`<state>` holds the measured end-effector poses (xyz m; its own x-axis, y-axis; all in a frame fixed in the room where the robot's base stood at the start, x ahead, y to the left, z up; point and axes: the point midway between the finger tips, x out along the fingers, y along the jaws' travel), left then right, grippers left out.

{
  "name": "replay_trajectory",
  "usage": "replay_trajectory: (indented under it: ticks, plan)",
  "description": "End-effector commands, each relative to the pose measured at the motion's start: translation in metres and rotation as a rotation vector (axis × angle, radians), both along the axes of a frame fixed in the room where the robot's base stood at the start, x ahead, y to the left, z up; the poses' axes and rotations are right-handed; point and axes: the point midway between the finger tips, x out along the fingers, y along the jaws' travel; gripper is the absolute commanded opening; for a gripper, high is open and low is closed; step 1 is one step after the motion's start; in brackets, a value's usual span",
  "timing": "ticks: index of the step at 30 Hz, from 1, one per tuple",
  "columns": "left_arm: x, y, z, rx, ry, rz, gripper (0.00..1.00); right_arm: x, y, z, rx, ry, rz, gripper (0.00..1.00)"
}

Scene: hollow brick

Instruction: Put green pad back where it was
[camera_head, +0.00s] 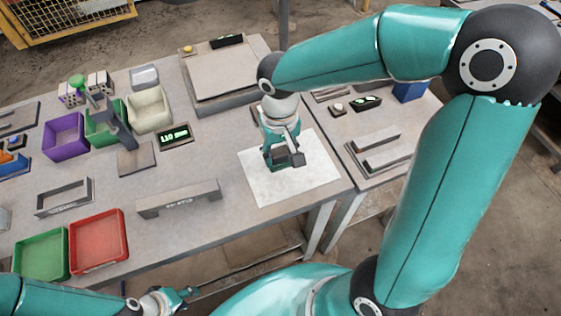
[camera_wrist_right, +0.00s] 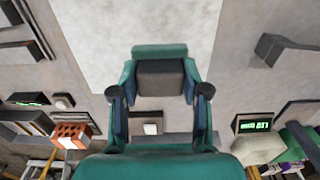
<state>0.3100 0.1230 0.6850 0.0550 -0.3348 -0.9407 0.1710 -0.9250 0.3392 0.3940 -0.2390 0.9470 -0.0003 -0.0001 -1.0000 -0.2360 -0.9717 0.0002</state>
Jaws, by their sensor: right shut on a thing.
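My right gripper (camera_head: 284,158) is low over the white sheet (camera_head: 262,188) on the table. In the right wrist view the same gripper (camera_wrist_right: 160,82) is shut on a dark grey block (camera_wrist_right: 160,80). A green strip (camera_wrist_right: 159,50) shows at the block's far edge. I cannot tell whether the strip is the green pad or part of the gripper. I cannot tell whether the block touches the sheet. My left gripper (camera_head: 172,298) is at the bottom edge, below the table's front, empty and open.
A long grey block (camera_head: 178,200) lies left of the sheet. Red (camera_head: 98,245) and green (camera_head: 42,255) trays stand at the front left, with purple (camera_head: 64,135) and cream (camera_head: 150,110) bins behind. A grey platform (camera_head: 228,75) is at the back. A lower table with grey bars (camera_head: 385,150) is at right.

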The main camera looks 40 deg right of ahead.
Motion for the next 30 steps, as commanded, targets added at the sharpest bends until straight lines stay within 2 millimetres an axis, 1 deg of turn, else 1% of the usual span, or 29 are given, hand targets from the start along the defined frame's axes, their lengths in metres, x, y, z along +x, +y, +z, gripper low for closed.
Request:
replay_trajectory:
  ticks: [5,10,13,15,22,25,26,27,29,30]
  plan:
    - [0.0,0.0,0.0,0.0,0.0,0.0,0.4,0.0,0.0,-0.012,0.0,0.002,0.001,0.13]
    - [0.0,0.0,-0.001,0.0,0.0,0.0,0.4,-0.001,0.0,-0.036,-0.002,0.006,0.001,0.13]
    - [0.0,0.0,-0.001,0.0,0.0,0.0,0.4,-0.001,0.0,-0.047,0.0,0.003,0.0,0.13]
    - [0.0,0.0,-0.001,0.0,0.0,0.0,0.4,0.0,0.0,-0.049,0.0,0.001,0.001,0.13]
    - [0.0,0.0,-0.001,0.0,0.0,0.0,0.4,0.0,0.0,-0.05,0.0,0.0,0.001,0.13]
    - [0.0,0.0,-0.005,0.0,0.0,0.0,0.4,0.0,0.0,-0.053,0.0,-0.001,0.001,0.13]
    - [0.0,0.0,-0.003,0.0,0.0,0.0,0.4,0.0,0.0,-0.051,0.0,-0.001,0.001,0.51]
    - [0.0,0.0,-0.003,0.0,0.0,0.0,0.4,0.0,0.0,-0.051,0.0,-0.001,0.001,0.57]
    - [0.0,0.0,-0.003,0.0,0.0,0.0,0.4,0.0,0.0,-0.051,0.0,0.0,0.002,0.67]
    - [0.0,0.0,-0.003,0.0,0.0,0.0,0.4,0.0,0.0,-0.051,0.0,0.0,0.002,0.71]
